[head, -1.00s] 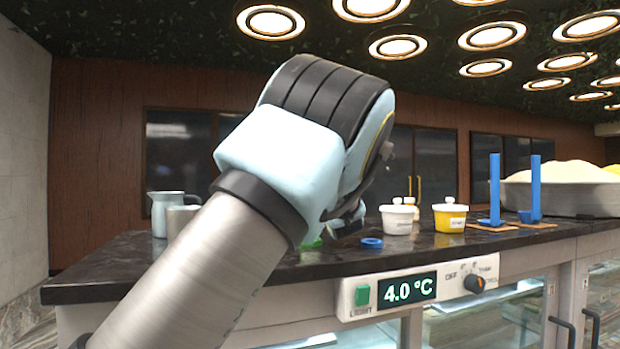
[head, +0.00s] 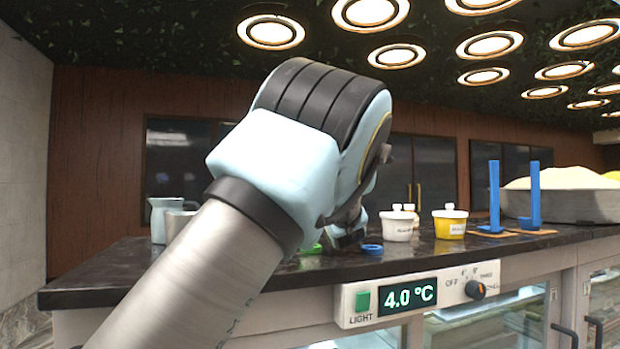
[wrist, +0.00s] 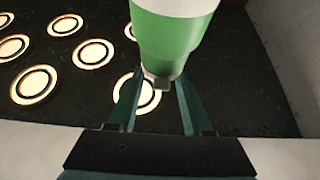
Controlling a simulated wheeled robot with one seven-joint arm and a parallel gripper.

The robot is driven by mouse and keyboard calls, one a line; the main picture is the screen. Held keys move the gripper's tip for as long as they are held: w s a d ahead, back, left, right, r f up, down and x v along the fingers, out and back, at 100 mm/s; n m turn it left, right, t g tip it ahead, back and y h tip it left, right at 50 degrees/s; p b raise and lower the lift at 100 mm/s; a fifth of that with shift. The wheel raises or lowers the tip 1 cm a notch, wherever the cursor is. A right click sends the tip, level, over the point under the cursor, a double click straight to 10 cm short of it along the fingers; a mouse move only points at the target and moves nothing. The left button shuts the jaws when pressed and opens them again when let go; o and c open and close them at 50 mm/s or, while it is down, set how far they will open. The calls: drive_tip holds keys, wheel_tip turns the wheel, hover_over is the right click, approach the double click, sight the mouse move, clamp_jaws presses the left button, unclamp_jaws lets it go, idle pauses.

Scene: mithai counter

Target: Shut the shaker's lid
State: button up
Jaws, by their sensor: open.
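A green and white rounded thing (wrist: 170,45), apparently the shaker, fills the top middle of the wrist view. A small tab on its near end shows at the fingertips. Its far end is cut off by the frame. My gripper (wrist: 158,85) is open, with one finger on each side of that end; I cannot tell whether they touch it. In the head view my gripper (head: 348,234) is low over the counter, mostly hidden by my arm. A green piece (head: 311,249) shows beside it on the counter, largely hidden. The lid's angle cannot be made out.
A blue ring (head: 372,249) lies on the dark counter (head: 440,252) just right of my gripper. White (head: 397,226) and yellow (head: 450,222) tubs, blue upright holders (head: 494,198) and a large pan (head: 575,205) stand further right. A metal jug (head: 163,215) stands left.

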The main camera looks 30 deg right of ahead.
drive_tip(key=s+a+f+b, duration=0.1)
drive_tip(key=s+b, duration=0.3)
drive_tip(key=s, duration=0.9)
drive_tip(key=shift+s+a, duration=0.25)
drive_tip(key=shift+a, duration=0.15)
